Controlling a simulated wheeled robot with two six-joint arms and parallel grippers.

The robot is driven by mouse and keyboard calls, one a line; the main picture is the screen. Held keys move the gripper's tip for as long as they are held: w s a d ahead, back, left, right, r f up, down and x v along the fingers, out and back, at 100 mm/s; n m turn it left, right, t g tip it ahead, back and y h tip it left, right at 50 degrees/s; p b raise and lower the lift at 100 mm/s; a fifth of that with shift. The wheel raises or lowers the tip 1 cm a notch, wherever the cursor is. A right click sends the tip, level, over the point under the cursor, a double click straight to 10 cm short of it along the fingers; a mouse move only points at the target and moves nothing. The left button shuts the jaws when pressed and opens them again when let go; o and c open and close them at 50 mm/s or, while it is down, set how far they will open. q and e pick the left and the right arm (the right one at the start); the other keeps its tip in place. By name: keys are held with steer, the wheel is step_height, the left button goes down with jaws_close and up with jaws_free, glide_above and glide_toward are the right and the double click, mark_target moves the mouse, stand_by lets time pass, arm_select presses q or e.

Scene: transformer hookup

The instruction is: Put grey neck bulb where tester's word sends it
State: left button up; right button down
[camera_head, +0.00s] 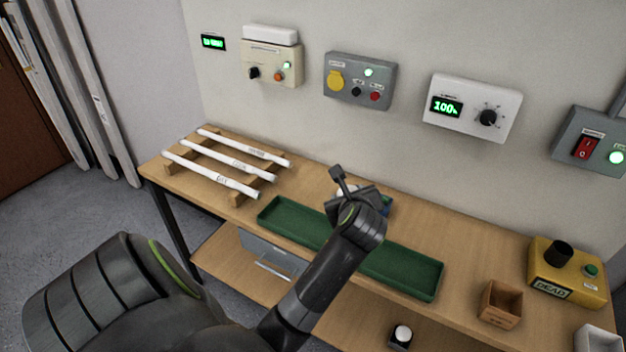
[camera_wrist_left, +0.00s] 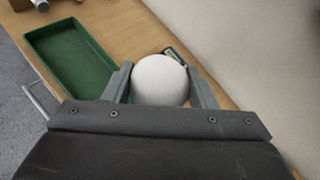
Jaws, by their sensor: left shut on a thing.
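My left gripper (camera_head: 340,182) is over the bench near the back edge of the green tray. In the left wrist view its fingers (camera_wrist_left: 160,85) are shut on a round white bulb (camera_wrist_left: 160,80). The bulb's neck is hidden, so its colour cannot be told. In the head view only a small white part of the bulb shows beside the gripper. The yellow tester (camera_head: 567,272) stands at the right of the bench, with a black socket on top and a plate that reads "DEAD". My right gripper is not in view.
The green tray (camera_head: 435,290) looks empty where visible. A wooden box (camera_head: 501,304) stands left of the tester, and a white box (camera_head: 598,341) is at the lower right. Three white tubes (camera_head: 210,175) lie on a wooden rack.

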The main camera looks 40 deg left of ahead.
arm_select(q)
step_height(320, 180, down, 6)
steer(key=shift+d+f, duration=0.1)
step_height(320, 180, down, 4)
steer(key=shift+r+b, duration=0.15)
steer(key=shift+b, duration=0.25)
steer(key=o, duration=1)
